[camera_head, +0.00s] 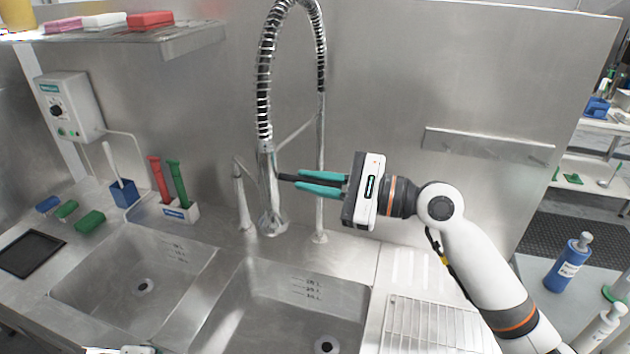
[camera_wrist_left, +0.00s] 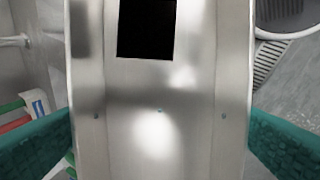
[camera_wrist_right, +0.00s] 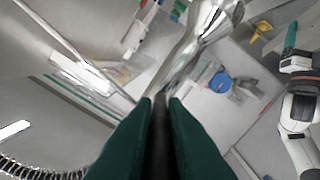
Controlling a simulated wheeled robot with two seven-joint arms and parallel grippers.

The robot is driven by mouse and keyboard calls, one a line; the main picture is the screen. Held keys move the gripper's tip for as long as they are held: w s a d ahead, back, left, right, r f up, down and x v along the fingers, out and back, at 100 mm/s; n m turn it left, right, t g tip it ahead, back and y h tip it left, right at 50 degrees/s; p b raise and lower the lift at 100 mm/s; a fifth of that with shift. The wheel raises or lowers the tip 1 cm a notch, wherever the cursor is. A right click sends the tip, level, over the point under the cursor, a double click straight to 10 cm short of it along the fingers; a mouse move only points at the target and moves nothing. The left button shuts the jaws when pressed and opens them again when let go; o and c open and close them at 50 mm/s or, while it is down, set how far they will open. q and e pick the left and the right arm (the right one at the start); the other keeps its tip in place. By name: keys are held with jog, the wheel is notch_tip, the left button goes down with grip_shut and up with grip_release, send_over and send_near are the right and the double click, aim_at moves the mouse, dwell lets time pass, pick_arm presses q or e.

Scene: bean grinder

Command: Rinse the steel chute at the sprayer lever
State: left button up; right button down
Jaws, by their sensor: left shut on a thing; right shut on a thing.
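The steel chute (camera_wrist_left: 160,85) fills the middle of the left wrist view, a shiny plate with a dark square opening near its top. My left gripper (camera_wrist_left: 160,145) is shut on it, one teal finger at each side. The chute is not recognisable in the head view. The sprayer lever (camera_head: 284,177) is a dark bar at the tall coil-hose faucet (camera_head: 265,110), above the back edge of the basins. My right gripper (camera_head: 297,181) is shut on the lever, which also shows between its fingers in the right wrist view (camera_wrist_right: 158,125). No water spray is visible.
Two steel basins, left (camera_head: 105,262) and right (camera_head: 262,290), lie in front of the faucet. A ribbed drainboard (camera_head: 425,325) is on the right. A brush holder (camera_head: 180,212), sponges (camera_head: 90,221) and a black tray (camera_head: 30,253) stand left. A blue bottle (camera_head: 568,265) stands far right.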

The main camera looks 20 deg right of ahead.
pick_arm(q)
jog(key=shift+f+b, duration=0.65)
jog(key=shift+b, duration=0.05)
pick_arm(e)
jog(key=shift+f+t+y, duration=0.3)
jog(key=shift+f, duration=0.2)
pick_arm(q)
jog(key=shift+f+b, duration=0.4)
jog(key=shift+b, duration=0.05)
pick_arm(e)
jog(key=shift+y, duration=0.3)
pick_arm(q)
jog(key=shift+r, duration=0.1)
pick_arm(e)
jog(key=c, duration=1.5)
grip_release()
